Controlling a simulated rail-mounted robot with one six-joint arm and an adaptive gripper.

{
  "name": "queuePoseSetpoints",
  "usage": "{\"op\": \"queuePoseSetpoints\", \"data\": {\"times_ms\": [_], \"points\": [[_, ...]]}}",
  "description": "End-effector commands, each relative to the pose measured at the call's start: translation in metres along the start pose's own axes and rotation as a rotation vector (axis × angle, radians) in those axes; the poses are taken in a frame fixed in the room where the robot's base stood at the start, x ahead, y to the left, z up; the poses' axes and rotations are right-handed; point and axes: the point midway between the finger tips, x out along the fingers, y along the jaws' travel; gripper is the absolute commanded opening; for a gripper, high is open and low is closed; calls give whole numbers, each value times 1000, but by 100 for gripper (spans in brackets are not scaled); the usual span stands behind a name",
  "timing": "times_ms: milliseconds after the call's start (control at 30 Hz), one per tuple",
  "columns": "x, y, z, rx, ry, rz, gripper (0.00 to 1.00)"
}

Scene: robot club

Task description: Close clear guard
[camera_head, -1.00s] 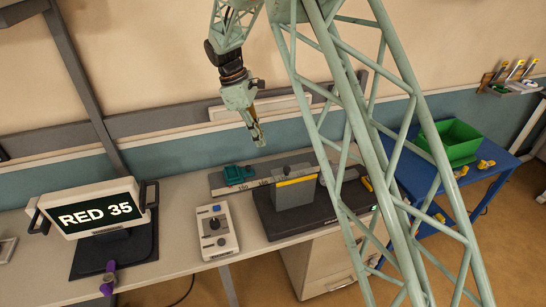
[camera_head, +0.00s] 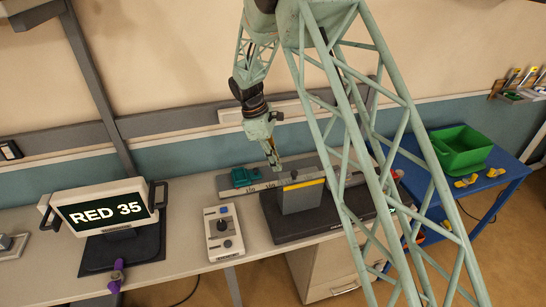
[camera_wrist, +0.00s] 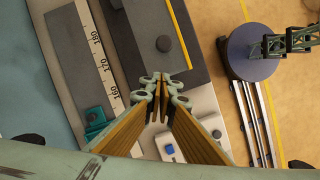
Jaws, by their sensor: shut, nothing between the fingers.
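A grey box-shaped cover (camera_head: 303,198) with a yellow stripe and a dark knob (camera_head: 293,175) stands on a black base (camera_head: 330,222) on the bench. It looks like the guard, but I cannot tell that it is clear. My gripper (camera_head: 277,166) is shut and empty. It points down behind and a little left of the knob.
A ruler (camera_head: 240,191) with a teal clamp (camera_head: 243,177) lies left of the cover. A control box (camera_head: 223,234) and a RED 35 display (camera_head: 103,213) stand further left. A green bin (camera_head: 461,150) sits on a blue table (camera_head: 497,180) at right.

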Motion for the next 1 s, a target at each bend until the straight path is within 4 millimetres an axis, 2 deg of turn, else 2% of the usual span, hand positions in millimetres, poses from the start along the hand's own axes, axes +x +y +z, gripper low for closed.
{"op": "queuePoseSetpoints", "data": {"times_ms": [33, 300, 1000], "points": [[1, 0, 9, 2, -1, -2, 0], [12, 0, 30, 1, -1, 0, 0], [16, 0, 33, -4, 0, 2, 0]]}}
